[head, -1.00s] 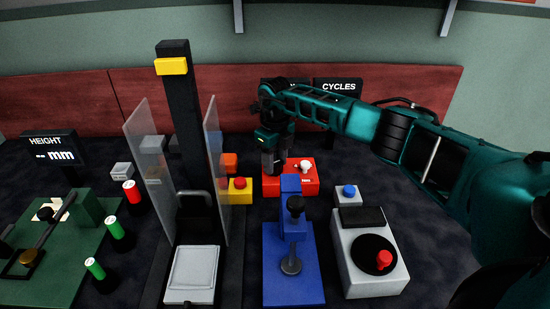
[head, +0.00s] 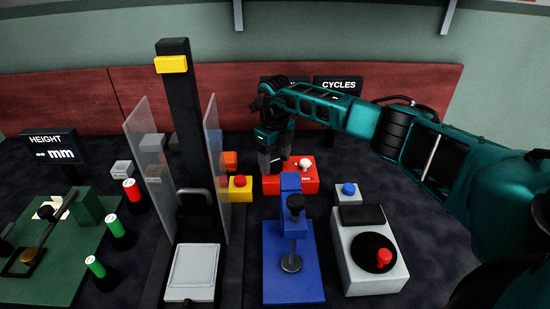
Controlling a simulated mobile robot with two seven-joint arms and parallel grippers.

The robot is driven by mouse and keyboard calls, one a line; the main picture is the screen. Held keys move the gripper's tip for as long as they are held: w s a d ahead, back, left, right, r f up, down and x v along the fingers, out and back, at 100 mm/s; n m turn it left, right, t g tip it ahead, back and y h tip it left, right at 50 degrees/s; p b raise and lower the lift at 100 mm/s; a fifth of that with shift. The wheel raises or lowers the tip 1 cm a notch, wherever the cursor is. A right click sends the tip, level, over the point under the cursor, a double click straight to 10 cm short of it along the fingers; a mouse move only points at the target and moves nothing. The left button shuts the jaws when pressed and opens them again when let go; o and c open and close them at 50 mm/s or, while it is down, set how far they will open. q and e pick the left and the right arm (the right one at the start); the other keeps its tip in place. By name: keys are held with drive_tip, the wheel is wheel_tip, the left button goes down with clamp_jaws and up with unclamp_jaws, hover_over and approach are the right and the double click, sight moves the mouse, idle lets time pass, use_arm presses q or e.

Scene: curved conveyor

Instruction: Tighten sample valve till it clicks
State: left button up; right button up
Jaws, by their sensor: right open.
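A red box (head: 304,184) with a white knob (head: 304,164) on top stands behind the blue stand. No label that I can read says which part is the sample valve. My right gripper (head: 276,164) is open and empty, pointing down at the left rear of the red box, left of the white knob. It hides part of the box's left end. I cannot tell whether the fingertips touch the box. My left gripper is not in view.
A blue stand (head: 275,270) with a black knob (head: 295,203) is in front. A grey device (head: 356,283) with a red knob stands right, a yellow box (head: 239,195) left of the red box. Clear panels (head: 217,165) and a black column (head: 183,110) rise at left.

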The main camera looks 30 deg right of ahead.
sight(274, 160)
use_arm(q)
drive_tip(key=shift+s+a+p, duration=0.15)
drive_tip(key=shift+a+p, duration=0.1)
drive_tip(key=shift+p, duration=0.15)
use_arm(e)
wheel_tip(274, 160, up, 13)
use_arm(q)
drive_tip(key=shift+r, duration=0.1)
use_arm(e)
drive_tip(key=shift+f, duration=0.1)
use_arm(q)
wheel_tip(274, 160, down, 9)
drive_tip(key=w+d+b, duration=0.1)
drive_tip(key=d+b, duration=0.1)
drive_tip(key=b, duration=1)
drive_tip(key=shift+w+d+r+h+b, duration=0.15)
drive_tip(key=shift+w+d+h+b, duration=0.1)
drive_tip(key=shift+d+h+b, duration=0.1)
use_arm(e)
wheel_tip(274, 160, down, 13)
drive_tip(key=n, duration=0.6)
drive_tip(key=shift+w, duration=0.1)
drive_tip(key=shift+c, duration=0.2)
